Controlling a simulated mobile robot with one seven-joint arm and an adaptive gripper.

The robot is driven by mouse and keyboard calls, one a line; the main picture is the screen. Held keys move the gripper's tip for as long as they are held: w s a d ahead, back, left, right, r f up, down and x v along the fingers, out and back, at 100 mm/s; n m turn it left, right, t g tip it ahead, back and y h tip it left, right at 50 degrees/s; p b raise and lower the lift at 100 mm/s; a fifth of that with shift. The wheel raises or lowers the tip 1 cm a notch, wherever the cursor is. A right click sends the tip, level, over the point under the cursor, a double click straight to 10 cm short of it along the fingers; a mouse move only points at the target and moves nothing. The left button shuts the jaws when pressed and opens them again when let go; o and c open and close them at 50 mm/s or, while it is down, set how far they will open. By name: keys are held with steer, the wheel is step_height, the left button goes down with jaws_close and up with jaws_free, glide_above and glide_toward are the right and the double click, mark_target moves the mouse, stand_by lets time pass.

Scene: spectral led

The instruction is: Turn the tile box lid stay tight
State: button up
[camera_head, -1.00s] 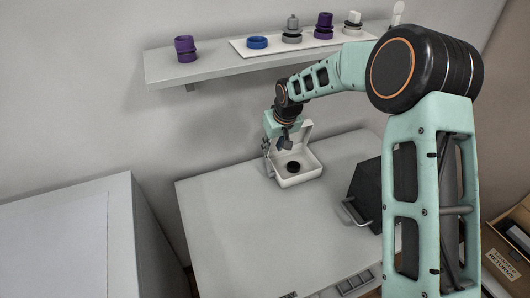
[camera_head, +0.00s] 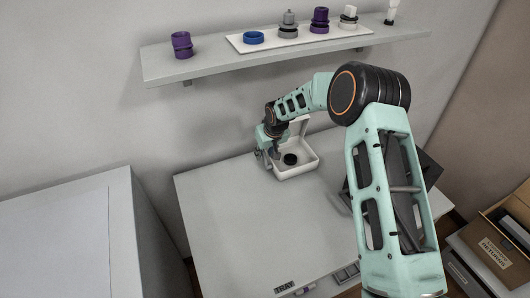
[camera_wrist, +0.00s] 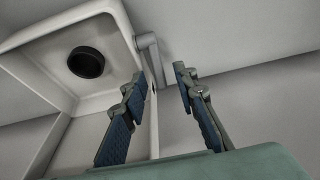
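The white tile box (camera_head: 312,166) stands on the table with its lid (camera_head: 299,130) raised at the back. A round black piece (camera_head: 290,159) lies inside it and also shows in the wrist view (camera_wrist: 86,62). My gripper (camera_head: 272,153) is at the left side of the box. In the wrist view my gripper (camera_wrist: 161,80) is open, its two blue-padded fingers apart. A grey lid stay (camera_wrist: 149,55) on the box's side reaches down toward the gap between the fingertips. I cannot tell whether either finger touches it. The stay is mostly hidden in the head view.
A dark box (camera_head: 430,170) stands at the table's right, partly behind my arm. The table's front left is clear.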

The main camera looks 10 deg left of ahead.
mark_target(266, 160)
jaws_close()
